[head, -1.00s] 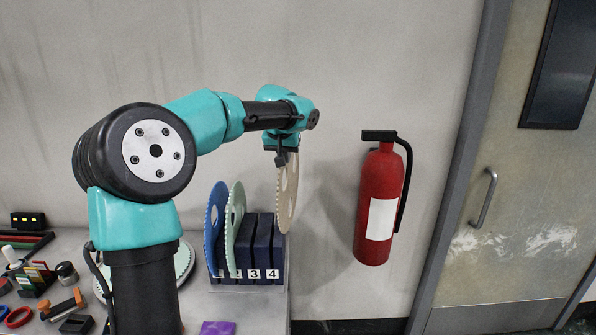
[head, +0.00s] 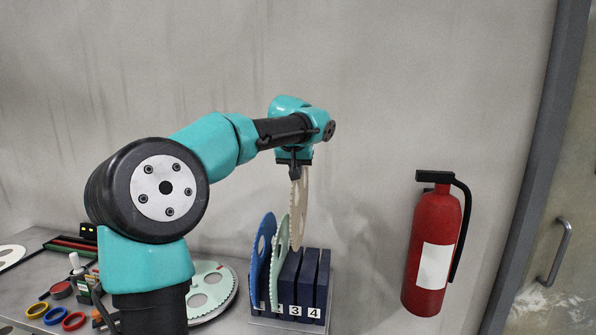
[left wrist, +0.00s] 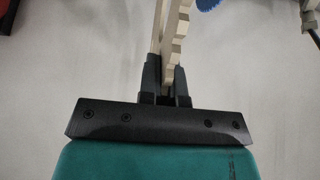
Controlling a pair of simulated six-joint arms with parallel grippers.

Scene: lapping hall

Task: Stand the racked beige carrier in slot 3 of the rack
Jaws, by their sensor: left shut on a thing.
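My left gripper (head: 300,168) is shut on the upper edge of the beige carrier (head: 301,208), a thin toothed disc. The carrier hangs nearly upright above the dark blue rack (head: 318,268). Its lower edge is close to the rack's top, near slot 3; whether it touches is unclear. In the left wrist view the carrier (left wrist: 172,45) sits between the fingers (left wrist: 166,82). A blue carrier (head: 261,262) and a pale green carrier (head: 280,262) stand in the rack's left slots. Labels 3 and 4 show; the left labels are partly hidden. My right gripper is not seen.
A pale green disc (head: 214,287) lies on the table left of the rack, partly behind my arm. Coloured rings (head: 73,321) and small items lie at far left. A red fire extinguisher (head: 432,245) hangs on the wall to the right.

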